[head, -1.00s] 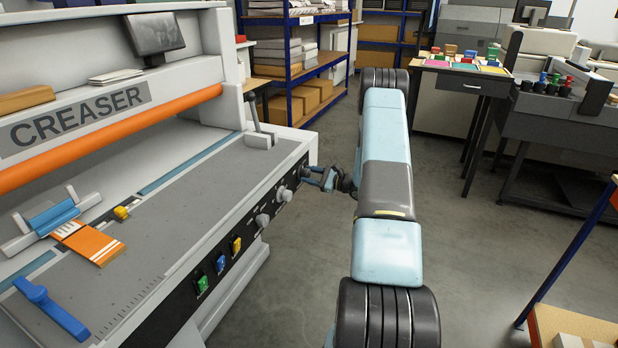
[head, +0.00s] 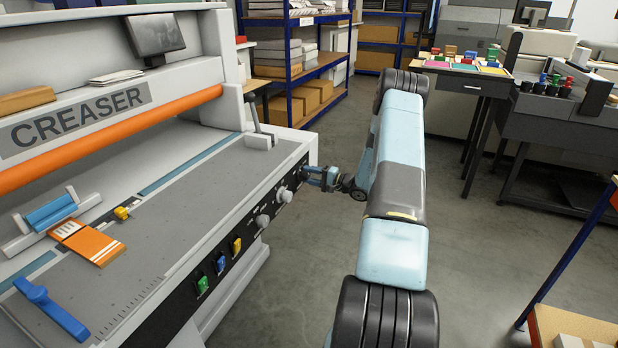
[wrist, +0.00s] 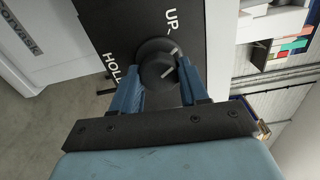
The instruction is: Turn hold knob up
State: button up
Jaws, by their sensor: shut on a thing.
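The hold knob (wrist: 158,62) is a round black knob with a white pointer line, on the creaser's dark panel (wrist: 125,25). In the wrist view the words UP and HOLD are printed beside it, and the pointer line lies slanted. My gripper (wrist: 156,80) has one blue finger on each side of the knob and is shut on it. In the head view my gripper (head: 318,177) is at the far right end of the creaser's front panel (head: 255,227). The knob is too small and covered there to make out.
Two pale knobs (head: 283,194) (head: 262,221) sit nearer along the panel, then yellow (head: 237,246), blue (head: 221,264) and green (head: 203,285) switches. A lever (head: 257,125) stands on the creaser bed above. Open floor (head: 480,230) lies to the right of my arm.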

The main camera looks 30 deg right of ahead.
jog(key=n, duration=0.4)
jog(key=shift+s+a+f+n, duration=0.15)
jog(key=shift+f+n, duration=0.1)
jog(key=shift+n, duration=0.95)
jog(key=shift+r, duration=0.1)
jog(key=o, duration=0.8)
jog(key=shift+o, duration=1.2)
jog(key=shift+r, duration=0.1)
jog(key=shift+d, duration=0.2)
jog(key=v, duration=1.3)
jog(key=shift+s+d, duration=0.15)
jog(key=shift+d, duration=0.05)
